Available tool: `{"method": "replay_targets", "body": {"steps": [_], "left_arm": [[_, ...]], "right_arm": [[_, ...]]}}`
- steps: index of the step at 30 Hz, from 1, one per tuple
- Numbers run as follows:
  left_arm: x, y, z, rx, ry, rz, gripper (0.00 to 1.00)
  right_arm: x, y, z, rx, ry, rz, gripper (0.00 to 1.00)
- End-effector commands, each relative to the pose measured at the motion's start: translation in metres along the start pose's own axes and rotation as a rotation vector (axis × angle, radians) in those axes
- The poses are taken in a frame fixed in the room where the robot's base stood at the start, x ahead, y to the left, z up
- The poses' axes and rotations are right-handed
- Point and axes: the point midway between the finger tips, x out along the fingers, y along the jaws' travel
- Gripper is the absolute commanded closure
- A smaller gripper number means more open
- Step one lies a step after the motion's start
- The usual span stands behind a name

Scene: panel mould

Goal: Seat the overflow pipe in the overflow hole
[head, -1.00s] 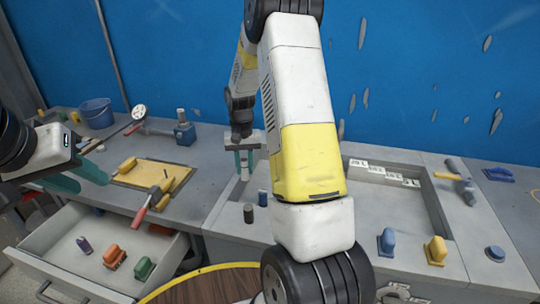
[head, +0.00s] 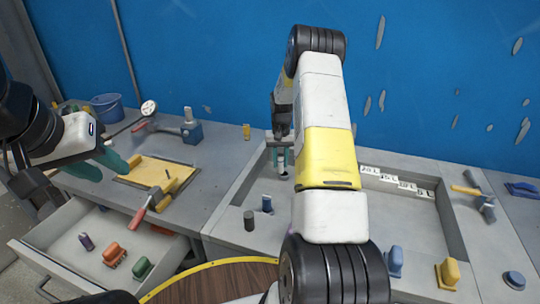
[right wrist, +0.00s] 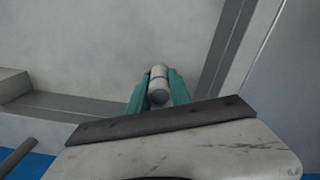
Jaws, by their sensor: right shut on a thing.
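The overflow pipe (head: 284,171) is a short pale grey cylinder. My right gripper (head: 281,157) is shut on it with teal fingers, over the left back part of the grey sunken mould (head: 405,216). I cannot make out the overflow hole; my right arm covers much of the mould. My left gripper (head: 98,166) is open and empty above the left bench, its teal fingers apart.
A dark cylinder (head: 249,219) and a blue piece (head: 267,204) stand at the mould's left front. White number tags (head: 400,181) line its back wall. Blue (head: 394,262) and yellow (head: 448,274) handled tools stand at the front right. An open drawer (head: 100,240) juts out at left.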

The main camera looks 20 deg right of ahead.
Motion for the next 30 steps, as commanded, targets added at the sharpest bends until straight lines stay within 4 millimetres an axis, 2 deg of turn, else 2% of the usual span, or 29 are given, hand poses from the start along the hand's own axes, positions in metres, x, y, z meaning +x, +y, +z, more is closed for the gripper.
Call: {"method": "replay_targets", "body": {"steps": [3, 10, 15, 17, 28, 29, 30], "left_arm": [[0.000, 0.000, 0.000, 0.000, 0.000, 0.000, 0.64], [0.000, 0.000, 0.000, 0.000, 0.000, 0.000, 0.64], [0.000, 0.000, 0.000, 0.000, 0.000, 0.000, 0.64], [0.000, 0.000, 0.000, 0.000, 0.000, 0.000, 0.64], [0.000, 0.000, 0.000, 0.000, 0.000, 0.000, 0.64], [0.000, 0.000, 0.000, 0.000, 0.000, 0.000, 0.64], [0.000, 0.000, 0.000, 0.000, 0.000, 0.000, 0.64]], "right_arm": [[0.002, 0.011, -0.015, 0.001, 0.000, 0.000, 1.00], [0.005, 0.020, -0.026, -0.001, -0.001, 0.000, 1.00], [0.032, 0.019, -0.024, -0.001, -0.003, 0.000, 1.00], [0.037, 0.019, -0.025, 0.000, -0.001, 0.000, 1.00], [0.042, 0.019, -0.025, -0.001, -0.001, 0.000, 1.00], [0.041, 0.019, -0.025, -0.001, 0.000, 0.000, 0.70], [0.041, 0.019, -0.025, -0.001, 0.000, 0.000, 0.62]]}}
